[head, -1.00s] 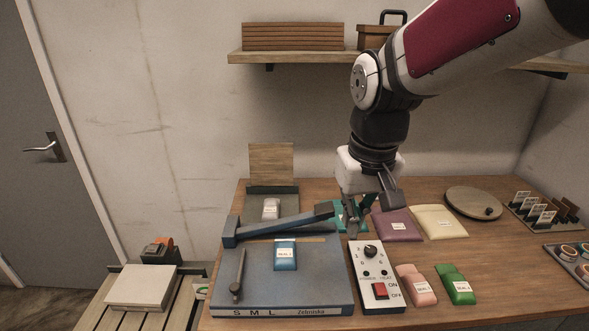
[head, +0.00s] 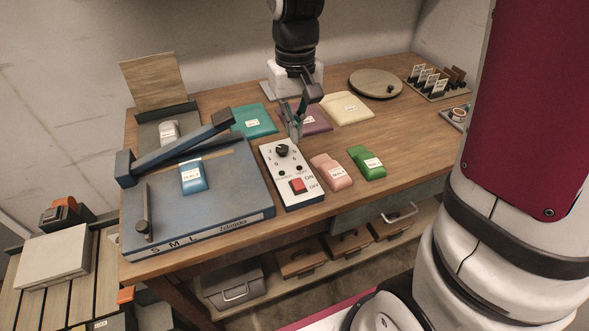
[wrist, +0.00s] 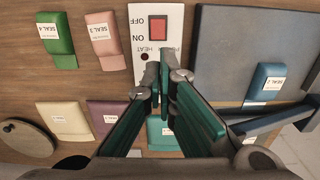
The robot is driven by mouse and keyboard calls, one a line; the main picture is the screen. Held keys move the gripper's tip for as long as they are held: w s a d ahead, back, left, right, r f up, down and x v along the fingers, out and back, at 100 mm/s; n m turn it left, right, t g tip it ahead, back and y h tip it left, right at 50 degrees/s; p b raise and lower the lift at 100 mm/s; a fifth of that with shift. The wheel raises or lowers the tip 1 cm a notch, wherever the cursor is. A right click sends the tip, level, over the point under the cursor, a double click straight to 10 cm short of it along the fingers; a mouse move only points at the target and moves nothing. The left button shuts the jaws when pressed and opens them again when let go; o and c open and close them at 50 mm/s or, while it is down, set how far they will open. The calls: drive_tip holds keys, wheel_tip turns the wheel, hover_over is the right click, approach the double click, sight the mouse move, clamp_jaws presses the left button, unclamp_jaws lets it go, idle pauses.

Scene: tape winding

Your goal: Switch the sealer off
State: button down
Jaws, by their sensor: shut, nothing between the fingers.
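The sealer (head: 215,222) is a blue-grey flat bed on the wooden table, with a raised bar arm (head: 185,150) across its back. A blue pouch (head: 193,176) lies on it. Its white control box (head: 291,172) stands at its right, with a black knob (head: 282,151) and a red ON/OFF switch (head: 298,186). The red switch also shows in the wrist view (wrist: 158,30). My gripper (head: 297,138) is shut and empty, with its tips over the knob end of the box. In the wrist view my gripper (wrist: 160,75) hides the knob; the switch lies beyond the tips.
Pink (head: 331,171) and green (head: 367,162) pouches lie right of the box. Teal (head: 253,121), purple (head: 316,119) and cream (head: 346,107) pouches lie behind. A round board (head: 376,83) and a card rack (head: 437,82) stand at the back right.

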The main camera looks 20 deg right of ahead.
sight(294, 181)
wheel_tip(294, 181, down, 14)
drive_tip(key=shift+a+r, duration=0.1)
drive_tip(key=shift+r, duration=0.05)
idle(0.3)
drive_tip(key=shift+w+f+g+b, duration=0.2)
drive_tip(key=shift+f+g+b, duration=0.1)
drive_tip(key=shift+f+g, duration=0.4)
drive_tip(key=shift+r, duration=0.1)
idle(0.3)
